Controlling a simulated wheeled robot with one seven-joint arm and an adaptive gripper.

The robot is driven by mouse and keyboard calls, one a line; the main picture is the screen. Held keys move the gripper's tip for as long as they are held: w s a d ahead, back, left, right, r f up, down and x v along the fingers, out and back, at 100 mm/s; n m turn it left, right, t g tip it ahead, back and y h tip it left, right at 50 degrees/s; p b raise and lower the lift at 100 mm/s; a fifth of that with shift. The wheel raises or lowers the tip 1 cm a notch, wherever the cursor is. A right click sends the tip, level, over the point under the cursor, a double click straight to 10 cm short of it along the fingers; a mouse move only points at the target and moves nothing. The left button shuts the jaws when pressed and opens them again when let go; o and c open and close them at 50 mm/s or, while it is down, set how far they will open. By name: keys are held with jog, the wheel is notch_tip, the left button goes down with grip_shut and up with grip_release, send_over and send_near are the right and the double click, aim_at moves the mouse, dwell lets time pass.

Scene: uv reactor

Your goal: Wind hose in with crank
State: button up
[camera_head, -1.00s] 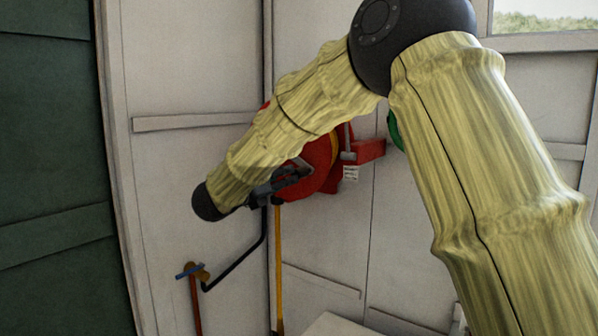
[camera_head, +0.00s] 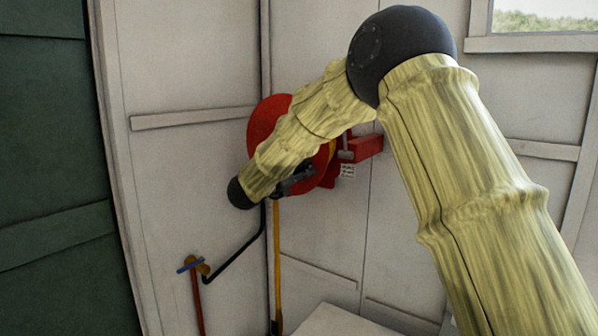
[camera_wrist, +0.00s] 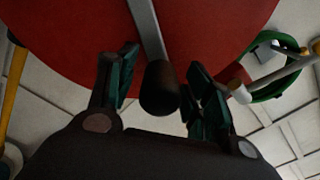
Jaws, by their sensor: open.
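The red hose reel (camera_head: 266,119) is mounted on the white wall near the corner; my forearm covers much of it. In the wrist view its red face (camera_wrist: 75,35) fills the top. A grey crank arm (camera_wrist: 147,28) runs down across it to a black crank knob (camera_wrist: 160,90). My gripper (camera_wrist: 162,62) is open, with one dark green finger on each side of the knob. There are gaps between knob and fingers. In the head view my gripper (camera_head: 298,182) is small, dark and partly hidden beside the reel.
A green ring-shaped object (camera_wrist: 283,80) and a pale bar (camera_wrist: 285,68) are at the right in the wrist view. A yellow pole (camera_head: 277,265) and a black bent pipe (camera_head: 237,255) are below the reel. A dark green panel (camera_head: 50,150) stands at the left.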

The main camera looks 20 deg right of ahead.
grip_shut()
jog(key=shift+a+f+m+b, duration=0.1)
jog(key=shift+f+m+b, duration=0.3)
jog(key=shift+b, duration=0.75)
